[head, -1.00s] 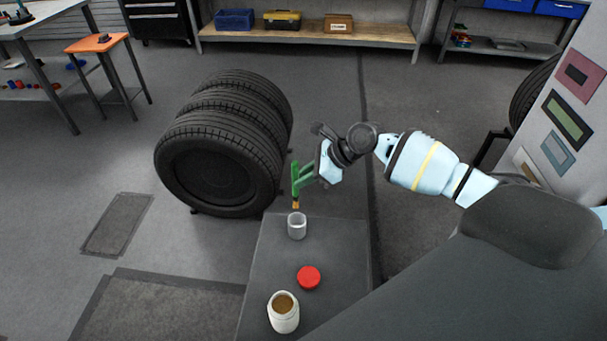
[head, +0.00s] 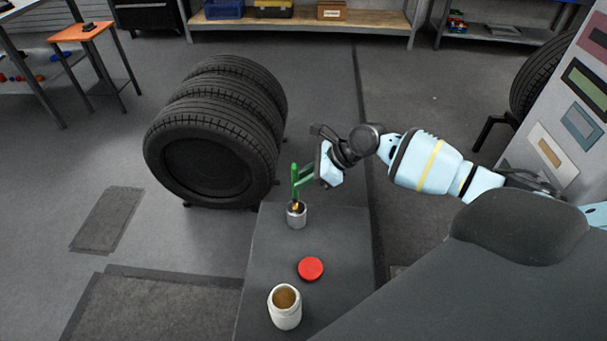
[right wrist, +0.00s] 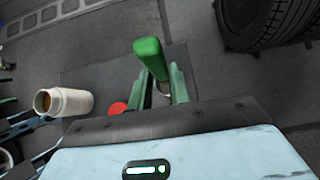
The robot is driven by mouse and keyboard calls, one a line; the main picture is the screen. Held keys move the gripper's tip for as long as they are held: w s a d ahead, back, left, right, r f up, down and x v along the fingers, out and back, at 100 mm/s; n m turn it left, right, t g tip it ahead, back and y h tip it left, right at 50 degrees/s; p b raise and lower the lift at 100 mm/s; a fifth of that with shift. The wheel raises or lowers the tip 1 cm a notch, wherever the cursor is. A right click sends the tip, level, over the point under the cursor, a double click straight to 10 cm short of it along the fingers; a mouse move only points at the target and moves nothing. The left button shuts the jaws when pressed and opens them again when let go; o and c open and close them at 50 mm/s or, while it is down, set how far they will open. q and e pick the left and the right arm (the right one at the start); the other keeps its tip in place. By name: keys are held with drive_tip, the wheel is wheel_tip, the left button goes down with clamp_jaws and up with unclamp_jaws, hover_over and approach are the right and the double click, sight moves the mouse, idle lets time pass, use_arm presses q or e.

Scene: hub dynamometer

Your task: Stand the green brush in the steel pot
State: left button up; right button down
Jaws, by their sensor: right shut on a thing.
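The green brush (head: 294,180) is upright at the far end of the grey table. Its lower tip is inside the mouth of the steel pot (head: 297,219); whether it touches the bottom is hidden. My right gripper (head: 302,176) is shut on the brush's green handle, above the pot. In the right wrist view the green handle (right wrist: 150,58) stands between the fingers, and most of the pot is hidden behind them. My left gripper is not in view.
A red lid (head: 310,268) and an open white jar (head: 285,307) with brown contents stand nearer on the grey table (head: 262,250). Stacked tyres (head: 215,135) stand on the floor left of the table's far end. The table between pot and lid is clear.

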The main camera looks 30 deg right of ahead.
drive_tip(key=shift+f+b, duration=0.5)
drive_tip(key=shift+f, duration=1.75)
drive_tip(key=c, duration=1.2)
unclamp_jaws()
drive_tip(key=shift+c, duration=0.2)
drive_tip(key=shift+r, duration=0.1)
drive_tip(key=p+v, duration=0.1)
drive_tip(key=v, duration=0.6)
drive_tip(key=shift+s+d+r, duration=0.2)
